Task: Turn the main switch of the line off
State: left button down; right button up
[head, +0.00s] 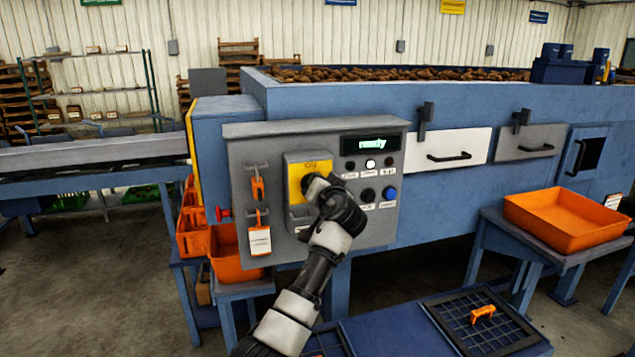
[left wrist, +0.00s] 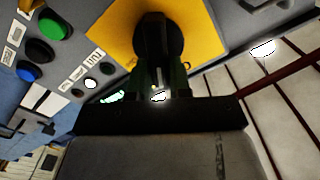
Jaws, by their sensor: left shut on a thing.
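The main switch is a black rotary knob (left wrist: 158,35) on a yellow plate (head: 296,170). The plate is on the grey control panel (head: 240,150) at the end of the blue grader. My left gripper (head: 318,187) is at the plate and covers most of the knob in the head view. In the left wrist view its dark fingers (left wrist: 160,80) are shut on the knob. The knob's exact setting is hard to tell. The green display (head: 372,144) reads "ready". My right gripper is in neither view.
Right of the switch are a white lamp (head: 370,163), a black button (head: 368,195) and a blue button (head: 389,193). A red knob (head: 222,213) sits at the panel's lower left. An orange tray (head: 565,215) stands right.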

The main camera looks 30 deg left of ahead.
pick_arm(q)
jog(key=shift+w+d+f+m+p, duration=0.1)
jog(key=shift+f+m+p, duration=0.15)
jog(key=shift+m+p, duration=1.15)
jog(key=shift+w+d+f+m+p, duration=0.1)
jog(key=shift+f+m+p, duration=0.25)
jog(key=shift+m, duration=2.1)
jog(key=shift+w+d+f+m+p, duration=0.15)
jog(key=shift+m+p, duration=0.7)
jog(key=shift+m, duration=1.1)
jog(key=shift+f, duration=0.1)
jog(key=c, duration=1)
grip_release()
jog(key=shift+c, duration=0.2)
jog(key=b+v, duration=0.3)
jog(key=v, duration=0.7)
jog(key=shift+s+d, duration=0.25)
jog(key=shift+d, duration=0.05)
